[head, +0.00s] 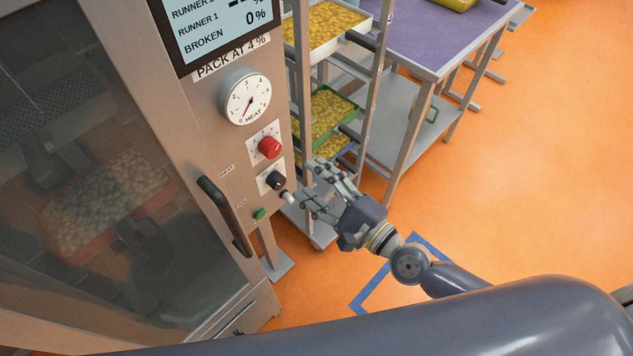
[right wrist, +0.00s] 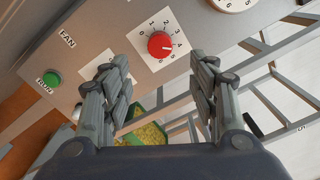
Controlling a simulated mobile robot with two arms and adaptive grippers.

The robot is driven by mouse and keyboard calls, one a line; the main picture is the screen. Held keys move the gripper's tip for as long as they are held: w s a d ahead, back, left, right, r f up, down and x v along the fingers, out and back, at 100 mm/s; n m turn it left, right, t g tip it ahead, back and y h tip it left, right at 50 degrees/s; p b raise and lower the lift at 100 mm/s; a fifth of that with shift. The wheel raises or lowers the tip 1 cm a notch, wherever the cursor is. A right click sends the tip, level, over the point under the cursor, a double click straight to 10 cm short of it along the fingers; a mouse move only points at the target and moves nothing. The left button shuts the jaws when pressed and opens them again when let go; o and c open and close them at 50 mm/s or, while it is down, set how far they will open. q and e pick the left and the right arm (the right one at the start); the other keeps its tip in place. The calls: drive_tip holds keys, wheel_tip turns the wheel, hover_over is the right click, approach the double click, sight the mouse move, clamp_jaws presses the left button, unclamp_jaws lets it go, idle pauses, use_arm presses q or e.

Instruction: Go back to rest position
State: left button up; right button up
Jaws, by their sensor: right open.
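My right gripper (head: 318,188) is open and empty beside the oven's control panel. In the right wrist view its two fingers (right wrist: 158,85) stand apart with nothing between them. The red knob (head: 269,147) is ahead of the fingers, and it also shows in the right wrist view (right wrist: 161,44). The black knob (head: 276,180) is close to the fingertips in the head view. A green button (head: 259,213) sits below it, and it shows in the right wrist view (right wrist: 52,79). My left gripper is not in view.
The steel oven's glass door (head: 110,190) has a black handle (head: 225,215). A rack with trays of yellow pieces (head: 325,112) stands behind the panel. A purple-topped table (head: 430,35) is at the back. Orange floor (head: 530,160) to the right is open.

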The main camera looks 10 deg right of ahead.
drive_tip(key=shift+s+d, duration=0.1)
idle(0.5)
drive_tip(key=d+f+n+g+h, duration=0.25)
drive_tip(key=d+f+n, duration=0.2)
drive_tip(key=f, duration=0.95)
drive_tip(key=d+f+n+g+h, duration=0.1)
drive_tip(key=d+f+n+h, duration=0.4)
drive_tip(key=f, duration=0.8)
drive_tip(key=s+d+f+n+g+h, duration=0.1)
drive_tip(key=s+d+f+n+g, duration=0.15)
drive_tip(key=s+f, duration=0.4)
drive_tip(key=s+d+f+n+g, duration=0.1)
drive_tip(key=s+d+f, duration=0.2)
drive_tip(key=s+f, duration=0.35)
drive_tip(key=s+f+n+g, duration=0.2)
drive_tip(key=s+f, duration=0.2)
drive_tip(key=s, duration=0.3)
drive_tip(key=s+d+f+n+g+h, duration=0.1)
drive_tip(key=s+f, duration=0.3)
drive_tip(key=s, duration=0.4)
drive_tip(key=s+f+n+g+h, duration=0.1)
drive_tip(key=s+f+n+g, duration=0.2)
drive_tip(key=s+f, duration=0.2)
drive_tip(key=s, duration=0.3)
drive_tip(key=shift+s+d+g, duration=0.15)
drive_tip(key=shift+d+g, duration=0.15)
drive_tip(key=shift+d, duration=0.1)
